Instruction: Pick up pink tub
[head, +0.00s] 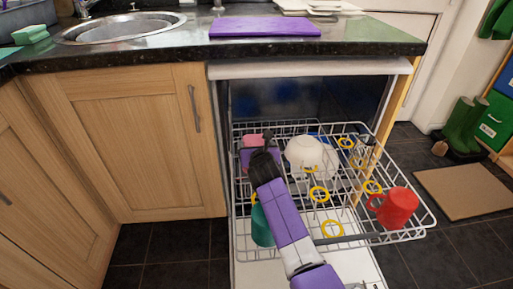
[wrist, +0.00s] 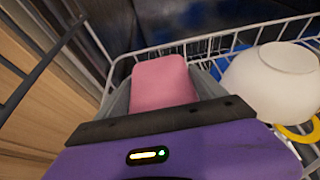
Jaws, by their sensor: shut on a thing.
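The pink tub (wrist: 163,82) sits between the fingers of my gripper (wrist: 163,95) in the wrist view. In the head view a small part of the pink tub (head: 253,140) shows beyond my gripper (head: 256,150), at the back left of the dishwasher's upper rack. My gripper is shut on the tub. The tub is at the rack, and I cannot tell whether it touches the wires below. My gripper's body hides its lower part.
The pulled-out wire rack (head: 425,205) holds a white bowl (head: 305,152) right of the tub, a red mug (head: 398,207) at the right, a teal item (head: 262,226) and a glass (head: 366,150). A purple board (head: 265,27) lies on the counter above.

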